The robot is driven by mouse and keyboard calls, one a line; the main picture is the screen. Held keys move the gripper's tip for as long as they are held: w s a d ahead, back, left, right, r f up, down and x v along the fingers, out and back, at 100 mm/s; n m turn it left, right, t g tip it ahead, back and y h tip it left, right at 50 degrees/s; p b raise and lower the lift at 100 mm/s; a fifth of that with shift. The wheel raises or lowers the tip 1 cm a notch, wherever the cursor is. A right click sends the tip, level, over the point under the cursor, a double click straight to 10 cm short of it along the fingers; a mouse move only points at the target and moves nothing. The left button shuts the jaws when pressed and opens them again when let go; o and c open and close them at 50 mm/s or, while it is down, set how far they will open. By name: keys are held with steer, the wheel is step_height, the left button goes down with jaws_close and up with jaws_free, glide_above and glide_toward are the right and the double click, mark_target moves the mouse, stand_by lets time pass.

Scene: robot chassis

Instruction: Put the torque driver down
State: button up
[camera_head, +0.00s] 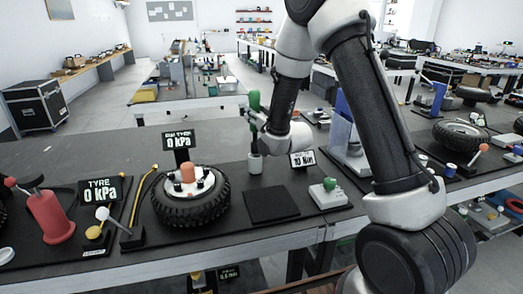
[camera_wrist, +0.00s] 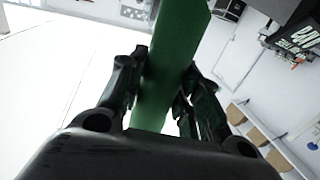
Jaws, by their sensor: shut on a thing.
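The torque driver (camera_head: 253,101) has a green handle and stands roughly upright in the head view. My gripper (camera_head: 259,122) is shut around it. In the wrist view the green handle (camera_wrist: 170,60) runs up between the two dark fingers, and my gripper (camera_wrist: 158,95) grips it from both sides. A grey cylinder (camera_head: 255,163) stands on the dark bench directly below the driver. I cannot tell whether the driver's lower end is in it or just above it. A small sign (camera_head: 302,158) reading about 10 Nm stands to its right.
The pad is bare.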

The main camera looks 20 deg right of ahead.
mark_target(256, 133)
step_height(256, 133, down, 8)
steer(key=shift+r, duration=0.1)
stand_by(0.4)
steer(key=o, duration=1.1)
